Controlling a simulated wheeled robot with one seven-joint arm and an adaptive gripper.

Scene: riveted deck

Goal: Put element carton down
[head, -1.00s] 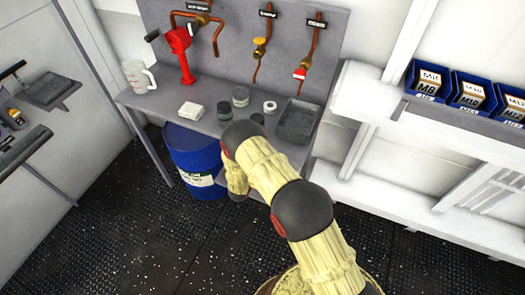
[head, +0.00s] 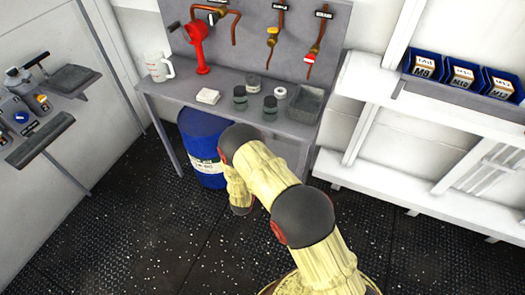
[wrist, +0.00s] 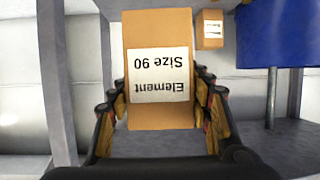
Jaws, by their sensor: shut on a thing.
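The element carton (wrist: 160,30) is a brown box with a white label reading "Element Size 90", upside down in the wrist view. My gripper (wrist: 162,105) is shut on it, with the fingers against its left and right sides. In the head view my arm reaches in front of the grey bench (head: 190,91), and its end points down near the blue drum. The carton and the fingers are hidden behind my arm there. I cannot tell whether the carton touches a surface.
A smaller carton (wrist: 209,28) is behind the held one. The bench top holds a jug (head: 158,67), a red hand pump (head: 199,45), small jars and a grey tray (head: 304,104).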

